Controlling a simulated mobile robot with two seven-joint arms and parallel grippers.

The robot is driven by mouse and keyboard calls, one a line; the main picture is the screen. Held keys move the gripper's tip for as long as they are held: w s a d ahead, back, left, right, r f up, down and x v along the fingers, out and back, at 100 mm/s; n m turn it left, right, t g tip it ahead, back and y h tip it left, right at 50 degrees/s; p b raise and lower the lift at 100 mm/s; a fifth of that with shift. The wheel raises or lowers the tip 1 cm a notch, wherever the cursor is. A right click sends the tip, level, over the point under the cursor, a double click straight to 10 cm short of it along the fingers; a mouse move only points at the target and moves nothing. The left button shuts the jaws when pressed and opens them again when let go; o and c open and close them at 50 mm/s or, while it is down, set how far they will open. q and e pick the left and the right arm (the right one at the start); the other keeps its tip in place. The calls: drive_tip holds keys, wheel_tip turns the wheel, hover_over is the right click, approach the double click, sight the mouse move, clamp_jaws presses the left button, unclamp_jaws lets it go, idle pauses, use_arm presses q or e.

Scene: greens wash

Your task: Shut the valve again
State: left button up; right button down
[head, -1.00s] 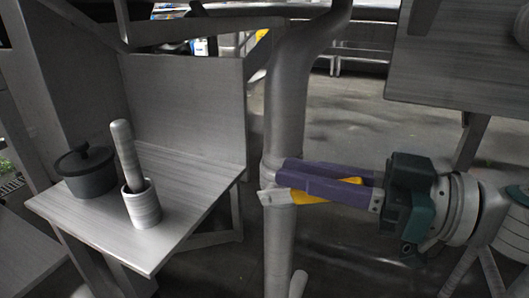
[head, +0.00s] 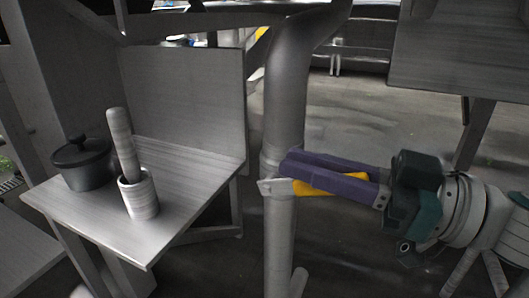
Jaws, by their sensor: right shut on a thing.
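The valve sits on a thick grey vertical pipe (head: 285,110) in the middle of the head view. Its yellow lever (head: 312,188) points right from the pipe, roughly crosswise to it, and a pale metal end (head: 270,187) shows at the pipe's left side. My right gripper (head: 290,166) comes in from the right, with its purple fingers shut on the lever close to the pipe. The fingers hide part of the lever and of the valve body. My left gripper is not in view.
A grey metal table (head: 185,165) stands left of the pipe. It holds a dark lidded pot (head: 84,168) and a grey mortar (head: 139,197) with a pestle (head: 122,140). A grey panel (head: 460,60) hangs at the upper right. The floor behind the pipe is open.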

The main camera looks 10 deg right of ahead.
drive_tip(key=f+y+b, duration=0.1)
drive_tip(key=b, duration=0.1)
drive_tip(key=t+y+b, duration=0.1)
drive_tip(key=b, duration=0.1)
drive_tip(key=d+f+t+y+b, duration=0.1)
drive_tip(key=b, duration=0.1)
drive_tip(key=shift+s+f, duration=0.3)
drive_tip(key=shift+r+b, duration=0.15)
drive_tip(key=shift+b, duration=0.2)
drive_tip(key=c, duration=0.8)
unclamp_jaws()
drive_tip(key=shift+r, duration=0.1)
drive_tip(key=shift+c, duration=0.2)
drive_tip(key=v, duration=1)
